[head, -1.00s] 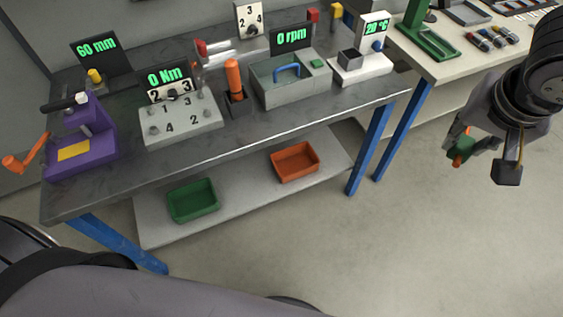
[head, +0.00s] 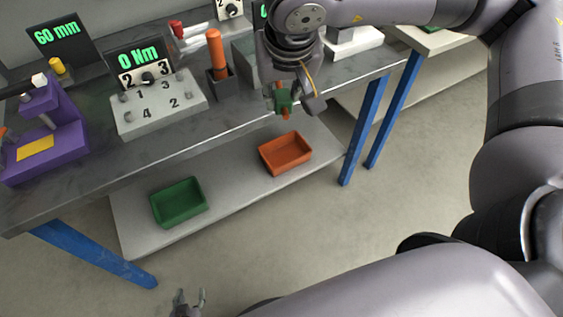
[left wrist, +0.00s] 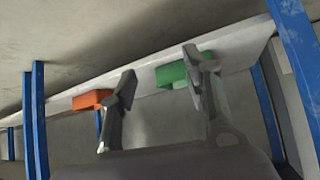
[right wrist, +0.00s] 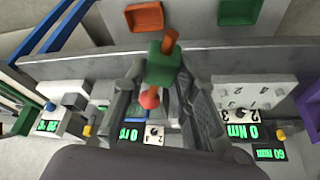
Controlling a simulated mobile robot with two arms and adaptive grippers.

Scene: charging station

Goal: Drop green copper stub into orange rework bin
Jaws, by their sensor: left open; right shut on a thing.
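The green copper stub (head: 284,99) is a green block with copper-coloured ends. My right gripper (head: 291,98) is shut on it and holds it near the bench's front edge, above and behind the orange bin in the picture. The stub also shows between the fingers in the right wrist view (right wrist: 163,64). The orange rework bin (head: 286,153) sits on the lower shelf and looks empty; it also shows in the right wrist view (right wrist: 144,18) and left wrist view (left wrist: 90,99). My left gripper (head: 188,296) is open and empty, low at the bottom of the head view.
A green bin (head: 179,202) stands left of the orange one on the lower shelf (head: 228,196). The bench top (head: 200,141) overhangs the shelf's back part. It carries a numbered grey box (head: 158,104) and a purple device (head: 45,140). Blue legs (head: 364,130) stand right of the bins.

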